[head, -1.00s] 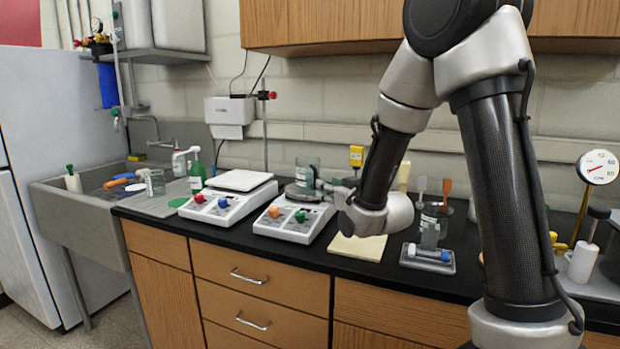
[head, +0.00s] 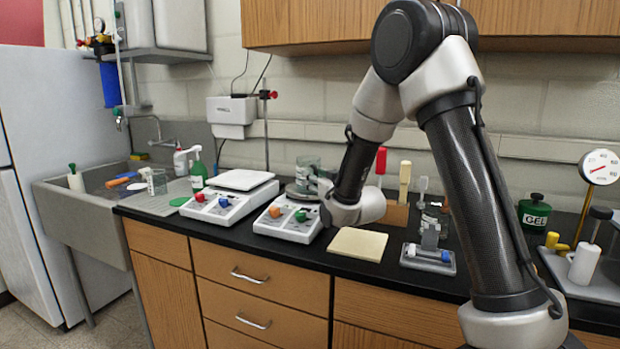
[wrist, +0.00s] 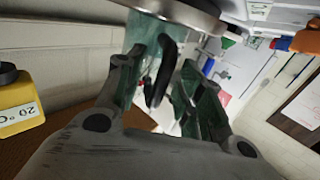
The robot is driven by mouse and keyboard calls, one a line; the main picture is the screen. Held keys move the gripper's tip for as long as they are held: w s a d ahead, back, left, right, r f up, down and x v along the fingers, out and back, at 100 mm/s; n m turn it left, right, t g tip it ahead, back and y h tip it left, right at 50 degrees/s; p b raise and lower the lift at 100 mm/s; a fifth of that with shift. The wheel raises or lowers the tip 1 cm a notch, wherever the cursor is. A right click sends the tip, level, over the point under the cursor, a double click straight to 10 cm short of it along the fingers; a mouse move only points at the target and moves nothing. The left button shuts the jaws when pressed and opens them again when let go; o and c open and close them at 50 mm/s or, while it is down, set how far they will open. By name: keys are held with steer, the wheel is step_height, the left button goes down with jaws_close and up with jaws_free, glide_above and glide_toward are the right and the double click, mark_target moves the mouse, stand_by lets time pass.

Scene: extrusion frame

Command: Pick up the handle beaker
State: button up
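The handle beaker (head: 306,171) is a clear greenish glass vessel standing on the round plate of the right-hand hotplate (head: 283,222) in the head view. In the tilted wrist view the beaker (wrist: 146,34) shows at the top, with its dark curved handle (wrist: 163,72) hanging between my fingers. My gripper (head: 321,187) is just right of the beaker in the head view, mostly hidden by my own wrist. In the wrist view my gripper (wrist: 158,92) has its fingers apart, one on each side of the handle. I see no clear contact.
A second hotplate (head: 222,205) stands left of the first. A pale yellow pad (head: 357,244) lies in front of my wrist. A yellow bottle (wrist: 16,100) shows left in the wrist view.

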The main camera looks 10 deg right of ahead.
jaws_close()
steer(key=shift+r, duration=0.1)
steer(key=shift+r, duration=4.9)
